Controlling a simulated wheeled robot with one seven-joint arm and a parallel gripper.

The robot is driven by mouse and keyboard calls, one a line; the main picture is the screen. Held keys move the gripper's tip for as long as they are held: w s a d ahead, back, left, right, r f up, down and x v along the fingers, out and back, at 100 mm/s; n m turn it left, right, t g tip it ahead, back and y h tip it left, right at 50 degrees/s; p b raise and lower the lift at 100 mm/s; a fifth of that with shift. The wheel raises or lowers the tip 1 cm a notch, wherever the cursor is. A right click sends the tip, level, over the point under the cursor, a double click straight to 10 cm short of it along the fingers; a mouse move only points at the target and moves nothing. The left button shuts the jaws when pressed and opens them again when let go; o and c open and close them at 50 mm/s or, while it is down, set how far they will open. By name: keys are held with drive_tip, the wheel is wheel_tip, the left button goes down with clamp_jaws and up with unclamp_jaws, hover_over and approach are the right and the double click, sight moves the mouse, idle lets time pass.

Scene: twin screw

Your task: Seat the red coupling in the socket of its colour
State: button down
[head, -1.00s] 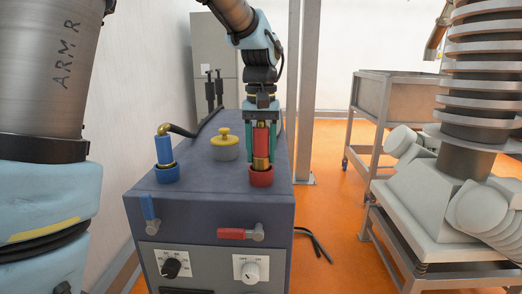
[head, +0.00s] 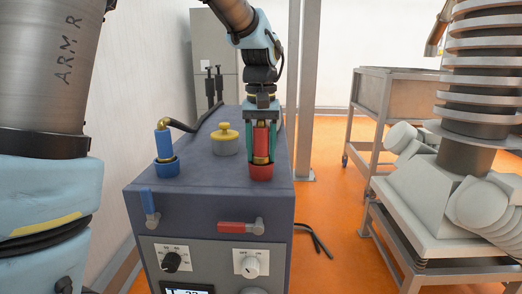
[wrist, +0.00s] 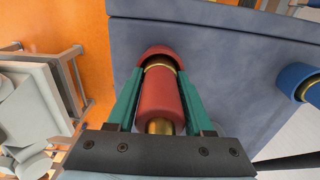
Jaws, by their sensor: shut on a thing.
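The red coupling (head: 261,139), a red cylinder with brass ends, stands upright at the red socket (head: 261,171) on the top right of the blue-grey machine. My gripper (head: 261,150) is shut on the coupling, one green finger on each side. In the wrist view the coupling (wrist: 161,95) lies between the fingers, its far brass end at the red socket (wrist: 158,52). The socket's rim hides the lower end, so I cannot tell how deep it sits.
A blue coupling (head: 164,144) with a black hose stands in the blue socket (head: 164,168) at left. A yellow knobbed cap (head: 224,139) sits between the two sockets. Red (head: 240,227) and blue (head: 149,207) valve handles are on the machine's front. A metal cart (head: 385,103) stands at right.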

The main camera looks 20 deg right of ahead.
sight(261, 126)
drive_tip(key=shift+s+a+f, duration=0.1)
drive_tip(key=shift+s+f, duration=0.05)
drive_tip(key=shift+f, duration=0.4)
drive_tip(key=shift+c, duration=1.4)
unclamp_jaws()
drive_tip(key=shift+w+r+p, duration=0.2)
drive_tip(key=shift+r+p, duration=0.8)
drive_tip(key=shift+r, duration=0.15)
drive_tip(key=shift+r+p, duration=2.15)
drive_tip(key=shift+r, duration=0.45)
